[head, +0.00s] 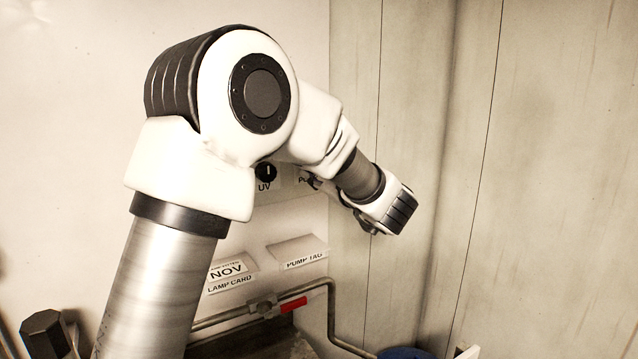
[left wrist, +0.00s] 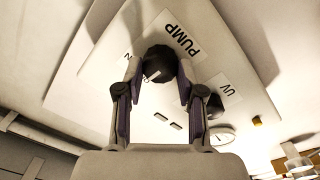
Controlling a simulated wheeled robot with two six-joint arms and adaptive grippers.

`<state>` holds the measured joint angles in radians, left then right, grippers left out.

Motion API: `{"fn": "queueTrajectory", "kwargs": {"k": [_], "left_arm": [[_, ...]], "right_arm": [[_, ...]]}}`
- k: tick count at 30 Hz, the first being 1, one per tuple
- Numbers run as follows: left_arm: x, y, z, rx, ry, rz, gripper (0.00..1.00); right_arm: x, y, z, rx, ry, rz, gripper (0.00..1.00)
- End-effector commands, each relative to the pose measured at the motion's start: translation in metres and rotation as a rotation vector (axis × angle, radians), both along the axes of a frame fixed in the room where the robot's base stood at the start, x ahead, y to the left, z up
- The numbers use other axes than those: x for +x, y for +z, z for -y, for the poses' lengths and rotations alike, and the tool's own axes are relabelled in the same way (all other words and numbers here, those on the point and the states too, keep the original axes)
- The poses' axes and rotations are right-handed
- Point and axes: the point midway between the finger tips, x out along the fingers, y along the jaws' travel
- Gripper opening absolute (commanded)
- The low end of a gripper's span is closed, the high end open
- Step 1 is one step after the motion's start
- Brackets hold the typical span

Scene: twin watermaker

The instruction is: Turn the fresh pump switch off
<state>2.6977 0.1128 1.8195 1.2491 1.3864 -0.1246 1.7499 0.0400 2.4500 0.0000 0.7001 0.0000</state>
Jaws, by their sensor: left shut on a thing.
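The pump switch (left wrist: 160,60) is a round black knob with a short pale mark, beside a "PUMP" label (left wrist: 183,36) on a pale panel. My left gripper (left wrist: 160,72) has its two fingers on either side of this knob and is shut on it. In the head view my left arm crosses the picture and hides most of the gripper; the pump label (head: 306,180) is only partly seen. Which way the knob's mark points relative to off cannot be told. My right gripper is not in view.
A black UV knob (head: 265,172) sits left of the pump label. Below are a "NOV" lamp card (head: 228,272), a pump tag (head: 298,251) and a pipe with a red handle (head: 293,304). A round gauge (left wrist: 222,136) shows in the left wrist view. A plain wall (head: 540,150) stands at right.

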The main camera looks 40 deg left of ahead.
Motion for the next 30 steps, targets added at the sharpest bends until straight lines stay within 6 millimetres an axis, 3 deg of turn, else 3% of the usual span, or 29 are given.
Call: {"fn": "queueTrajectory", "kwargs": {"k": [6, 19, 20, 21, 22, 30], "left_arm": [[0.0006, 0.0016, -0.0001, -0.013, -0.002, 0.058, 0.03], [0.0008, 0.0037, -0.0001, -0.015, -0.002, 0.069, 0.03], [0.0008, 0.0037, -0.0001, -0.015, -0.002, 0.069, 0.41], [0.0008, 0.0037, -0.0001, -0.015, -0.002, 0.069, 0.56], [0.0008, 0.0034, -0.0001, -0.015, -0.002, 0.069, 0.63], [0.0004, 0.0017, 0.0002, -0.016, -0.001, 0.065, 0.63]], "right_arm": [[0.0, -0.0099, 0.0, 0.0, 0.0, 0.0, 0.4], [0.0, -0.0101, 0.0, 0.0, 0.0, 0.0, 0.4], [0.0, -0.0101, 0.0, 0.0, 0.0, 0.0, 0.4], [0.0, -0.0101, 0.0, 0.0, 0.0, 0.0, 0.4], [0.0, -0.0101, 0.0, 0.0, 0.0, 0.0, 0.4], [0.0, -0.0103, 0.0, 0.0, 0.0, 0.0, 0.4]]}}
